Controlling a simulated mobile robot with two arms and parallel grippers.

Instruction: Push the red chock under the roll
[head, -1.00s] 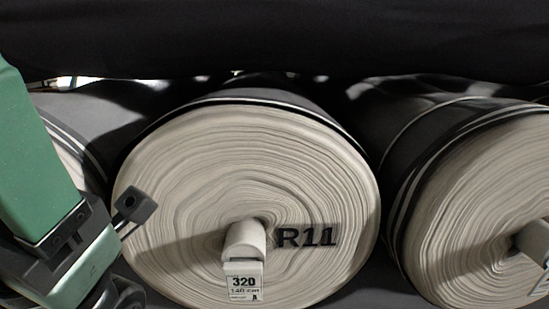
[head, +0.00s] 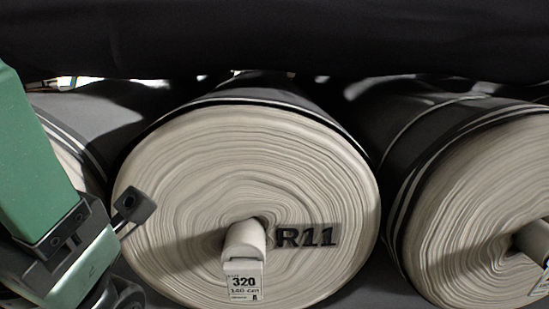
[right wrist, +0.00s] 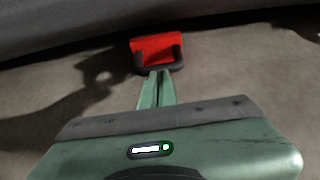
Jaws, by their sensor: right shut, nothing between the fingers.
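The red chock (right wrist: 150,48) lies on the floor in the right wrist view, with a dark handle (right wrist: 174,60) on its near side. The dark underside of a roll (right wrist: 120,14) crosses the top of that view, just beyond the chock; I cannot tell whether they touch. My right gripper (right wrist: 160,74) is shut and empty, its fingertips at the chock's handle, touching or very close. In the head view the roll marked R11 (head: 180,190) shows its pale layered end. The chock and my right gripper do not show there. My left arm shows at the left, its fingers out of view.
Another roll (head: 470,200) lies to the right of R11, and a further roll (head: 70,150) is partly hidden at the left. A black mass (head: 270,40) spans the top. A tag (head: 244,284) hangs from R11's core. Bare floor (right wrist: 240,70) lies around the chock.

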